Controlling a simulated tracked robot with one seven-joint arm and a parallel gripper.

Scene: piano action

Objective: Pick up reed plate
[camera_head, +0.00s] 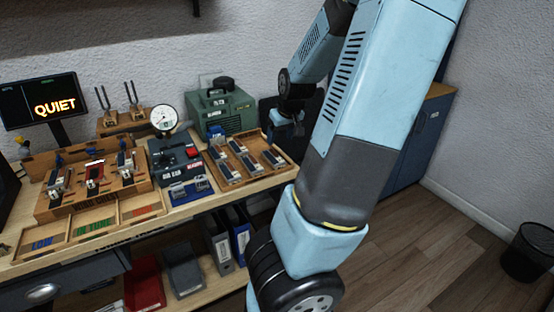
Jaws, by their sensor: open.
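Several small grey and dark metal pieces, which look like reed plates (249,163), lie in a shallow wooden tray (228,178) at the right part of the bench. I cannot tell which of them is the task's plate. My gripper (288,132) is at the far right end of the bench, behind and to the right of the tray, small and dark in this view. It is open, and I see nothing in it. My own arm crosses the right half of the view and hides the area beside it.
Left of the tray stand a dark device with a round gauge (164,118) and a blue fixture (190,190). A green machine (218,110) stands behind the tray. A wooden rack (95,190), sorting compartments and a "QUIET" screen (42,101) are at left.

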